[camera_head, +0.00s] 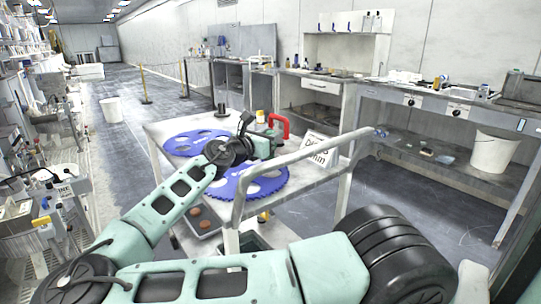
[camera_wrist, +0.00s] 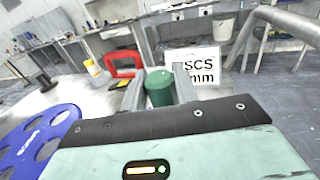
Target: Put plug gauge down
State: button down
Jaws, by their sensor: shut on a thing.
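The plug gauge shows as a green cylinder (camera_wrist: 159,88) in the wrist view, between the two fingers of my gripper (camera_wrist: 160,94). My gripper is shut on it. Its lower part is hidden behind the gripper body, so I cannot tell whether it touches the cart top. In the head view my gripper (camera_head: 266,143) is over the far part of the metal cart (camera_head: 163,128), just beyond the blue discs, and the gauge is mostly hidden there.
Two blue platens (camera_head: 183,145) (camera_head: 270,184) lie on the cart. A red frame-shaped object (camera_head: 286,124), a yellow-capped container (camera_head: 260,116) and a white lettered block (camera_head: 320,148) stand near my gripper. The cart's grey handrail (camera_head: 290,160) rises at the right.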

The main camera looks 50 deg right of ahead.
jog(key=shift+f+b, duration=0.35)
jog(key=shift+f, duration=1.75)
jog(key=c, duration=1.1)
grip_release()
jog(key=shift+f, duration=0.15)
jog(key=shift+a, duration=0.1)
jog(key=a, duration=1.1)
jog(key=shift+s+a, duration=0.15)
jog(key=shift+a, duration=0.25)
